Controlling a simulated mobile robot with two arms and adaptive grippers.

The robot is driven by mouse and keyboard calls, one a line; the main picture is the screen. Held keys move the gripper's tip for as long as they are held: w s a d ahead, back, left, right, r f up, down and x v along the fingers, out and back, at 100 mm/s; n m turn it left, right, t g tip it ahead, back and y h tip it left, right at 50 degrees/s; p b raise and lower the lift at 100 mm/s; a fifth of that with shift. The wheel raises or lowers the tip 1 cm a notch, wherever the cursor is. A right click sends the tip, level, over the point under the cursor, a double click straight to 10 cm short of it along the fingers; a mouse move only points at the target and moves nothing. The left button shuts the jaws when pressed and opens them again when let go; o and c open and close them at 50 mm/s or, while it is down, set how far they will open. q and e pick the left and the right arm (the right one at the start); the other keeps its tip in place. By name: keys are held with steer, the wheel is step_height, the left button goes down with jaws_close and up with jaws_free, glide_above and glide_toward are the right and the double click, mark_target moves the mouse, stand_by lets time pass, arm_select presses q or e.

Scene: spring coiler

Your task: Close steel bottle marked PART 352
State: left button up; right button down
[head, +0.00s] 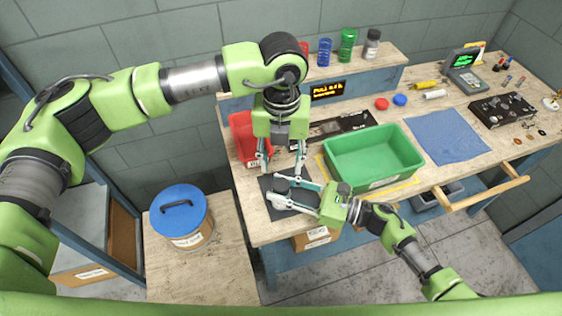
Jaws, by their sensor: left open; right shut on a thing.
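My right gripper (274,190) reaches in from the right, low over the dark mat (272,214) at the table's left front. It is shut on a small dark round-topped thing (281,185), mostly hidden by the fingers; I cannot tell if this is the steel bottle or read any marking. My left gripper (281,166) points straight down just above it, open, with a finger to each side and nothing visible between them. A grey bottle with a dark top (371,44) stands on the back shelf, its label too small to read.
A green bin (372,158) stands right of the grippers, a red bin (243,138) behind left. Red (381,103) and blue (399,100) caps lie behind the green bin. Blue (324,52) and green (347,45) bottles share the shelf. The blue cloth (446,136) is clear.

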mark_target(281, 184)
arm_select(q)
steer(key=shift+f, duration=4.1)
steer(key=c, duration=1.1)
steer(key=shift+m, duration=1.7)
steer(key=o, duration=1.2)
